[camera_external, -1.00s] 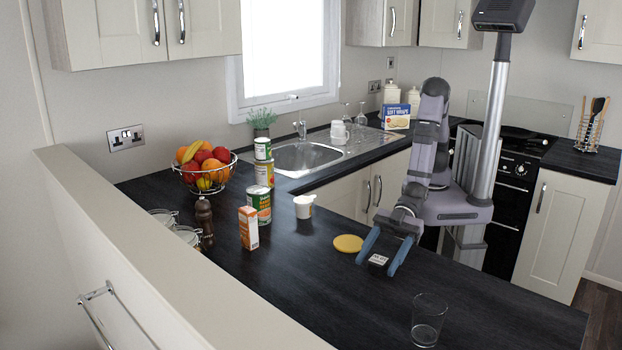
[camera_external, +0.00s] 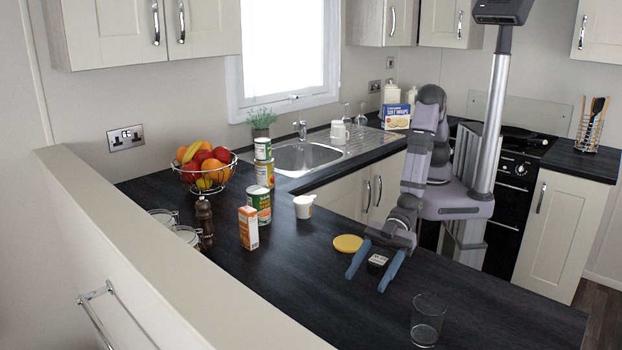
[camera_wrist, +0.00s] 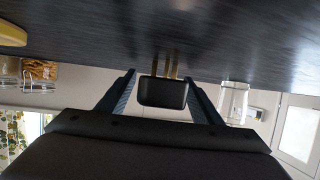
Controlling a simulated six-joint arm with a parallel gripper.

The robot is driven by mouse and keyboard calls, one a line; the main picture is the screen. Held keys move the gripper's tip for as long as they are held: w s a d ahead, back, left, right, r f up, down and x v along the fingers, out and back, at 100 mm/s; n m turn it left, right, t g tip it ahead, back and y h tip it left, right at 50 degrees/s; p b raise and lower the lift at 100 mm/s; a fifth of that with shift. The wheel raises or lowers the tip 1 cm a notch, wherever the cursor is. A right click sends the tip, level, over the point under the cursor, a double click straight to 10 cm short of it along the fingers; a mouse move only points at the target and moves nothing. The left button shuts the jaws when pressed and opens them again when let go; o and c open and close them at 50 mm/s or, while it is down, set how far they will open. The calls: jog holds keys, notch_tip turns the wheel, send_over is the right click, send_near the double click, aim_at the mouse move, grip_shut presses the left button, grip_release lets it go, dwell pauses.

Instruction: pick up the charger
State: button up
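The charger (camera_external: 377,261) is a small dark block with a pale patch on its upper side, on the dark worktop near the front. In the wrist view the charger (camera_wrist: 163,92) is a black rounded block with brass-coloured prongs toward the worktop. My gripper (camera_external: 366,283) is open, its two blue fingers low over the worktop on either side of the charger. In the wrist view my gripper (camera_wrist: 160,77) also has a finger on each side of the block. I cannot tell whether either finger touches it.
A yellow disc (camera_external: 348,243) lies just left of my gripper. A clear glass (camera_external: 428,320) stands to the front right.

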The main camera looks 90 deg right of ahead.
jog(key=c, duration=1)
jog(key=shift+r, duration=0.15)
notch_tip(320, 180, up, 10)
jog(key=b, duration=0.1)
